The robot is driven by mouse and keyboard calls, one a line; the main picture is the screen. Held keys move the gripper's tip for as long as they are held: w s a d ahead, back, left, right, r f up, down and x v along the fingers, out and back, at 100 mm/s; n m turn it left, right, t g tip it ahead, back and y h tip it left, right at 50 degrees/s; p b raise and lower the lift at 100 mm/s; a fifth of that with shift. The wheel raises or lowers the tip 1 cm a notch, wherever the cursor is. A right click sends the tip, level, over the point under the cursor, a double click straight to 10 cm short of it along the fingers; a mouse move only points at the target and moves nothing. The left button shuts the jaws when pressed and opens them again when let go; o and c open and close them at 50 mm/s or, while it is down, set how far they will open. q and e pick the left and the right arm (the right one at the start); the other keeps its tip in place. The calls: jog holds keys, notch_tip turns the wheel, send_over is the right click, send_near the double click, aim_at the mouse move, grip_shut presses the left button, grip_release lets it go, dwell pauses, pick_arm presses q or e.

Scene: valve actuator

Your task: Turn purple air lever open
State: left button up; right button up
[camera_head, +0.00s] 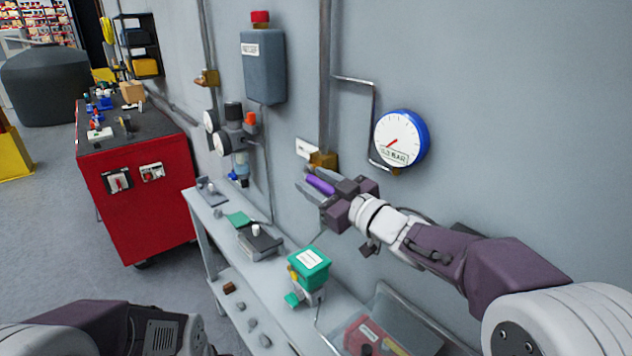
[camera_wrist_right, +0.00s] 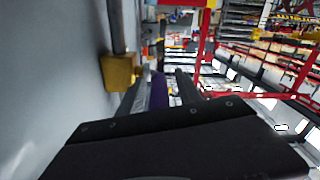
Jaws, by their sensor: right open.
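The purple lever (camera_head: 320,183) sticks out below a brass valve block (camera_head: 323,160) on the wall pipe. My right gripper (camera_head: 306,190) is open, with its two fingers on either side of the lever. In the right wrist view the purple lever (camera_wrist_right: 159,90) shows between the fingers (camera_wrist_right: 160,92), and the brass block (camera_wrist_right: 120,72) is to the left of them. Whether a finger touches the lever cannot be told. At the lower left of the head view is part of my left arm; its fingers do not show.
A round blue-rimmed gauge (camera_head: 401,138) is on the wall to the right. A grey box with a red top (camera_head: 263,65) hangs to the left. Below is a narrow bench (camera_head: 222,240) with a green-topped device (camera_head: 309,268). A red cabinet (camera_head: 150,215) stands at left.

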jog(key=shift+c, duration=0.3)
grip_shut()
dwell(1.0)
notch_tip(320, 180, up, 2)
jog(key=g+p, duration=0.1)
jog(key=p, duration=0.5)
jog(key=shift+w+h+p, duration=0.1)
jog(key=shift+h+p, duration=0.25)
jog(key=shift+h, duration=0.05)
jog(key=g+p, duration=0.1)
jog(key=p, duration=0.3)
jog(key=g+h+p, duration=0.1)
jog(key=p, duration=0.4)
jog(key=shift+w+r, duration=0.1)
jog(key=shift+r, duration=0.25)
jog(key=shift+f+h+p, duration=0.15)
jog(key=shift+h+p, duration=0.15)
jog(key=shift+p, duration=0.25)
jog(key=shift+a+f, duration=0.1)
jog(key=shift+f, duration=0.15)
